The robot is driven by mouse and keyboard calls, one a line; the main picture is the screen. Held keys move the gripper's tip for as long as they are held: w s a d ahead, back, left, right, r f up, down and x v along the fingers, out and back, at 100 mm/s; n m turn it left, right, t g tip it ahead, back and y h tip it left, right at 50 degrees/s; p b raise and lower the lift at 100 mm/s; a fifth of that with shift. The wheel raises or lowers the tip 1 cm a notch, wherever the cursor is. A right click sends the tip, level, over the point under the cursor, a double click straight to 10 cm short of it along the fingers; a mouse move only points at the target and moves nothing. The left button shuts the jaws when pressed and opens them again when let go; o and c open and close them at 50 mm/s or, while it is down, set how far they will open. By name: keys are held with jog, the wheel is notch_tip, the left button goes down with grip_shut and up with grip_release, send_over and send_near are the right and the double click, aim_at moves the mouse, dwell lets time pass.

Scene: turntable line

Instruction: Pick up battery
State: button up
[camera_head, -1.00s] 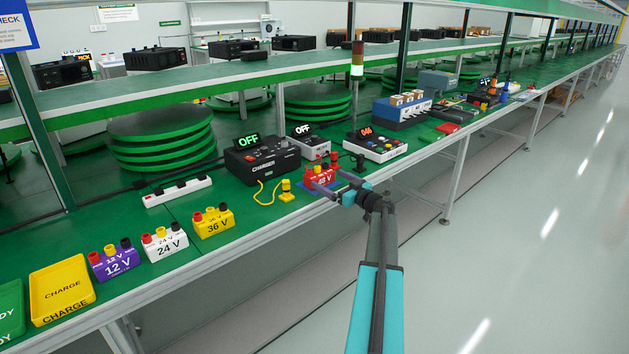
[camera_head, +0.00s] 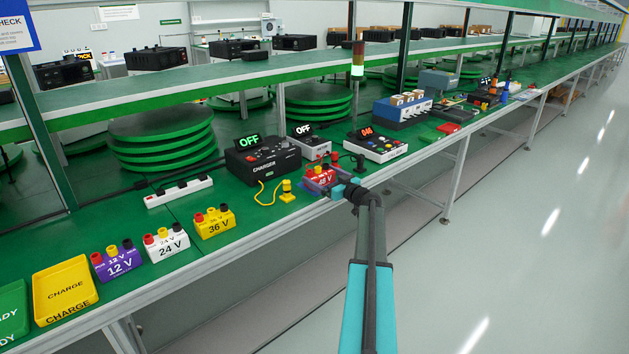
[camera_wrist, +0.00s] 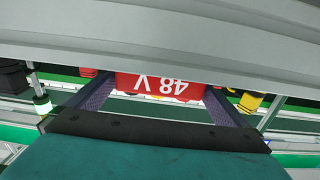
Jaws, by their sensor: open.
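A red battery marked 48 V (camera_head: 316,181) stands on the green bench top near its front edge. My gripper (camera_head: 330,186) is at the battery in the head view, its fingers reaching along the battery's sides. In the wrist view the red battery (camera_wrist: 160,85) shows upside down between my two spread fingers (camera_wrist: 155,100). My gripper is open, and I cannot tell whether either finger touches the battery. Part of the battery is hidden behind the gripper in the head view.
Left along the bench stand a yellow 36 V battery (camera_head: 214,223), a white 24 V battery (camera_head: 167,243), a purple 12 V battery (camera_head: 120,262) and a yellow CHARGE tray (camera_head: 37,316). A black charger (camera_head: 262,163) sits behind. A yellow plug with cable (camera_head: 287,192) lies close left.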

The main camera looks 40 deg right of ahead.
jog(key=shift+w, duration=0.8)
jog(key=c, duration=1.4)
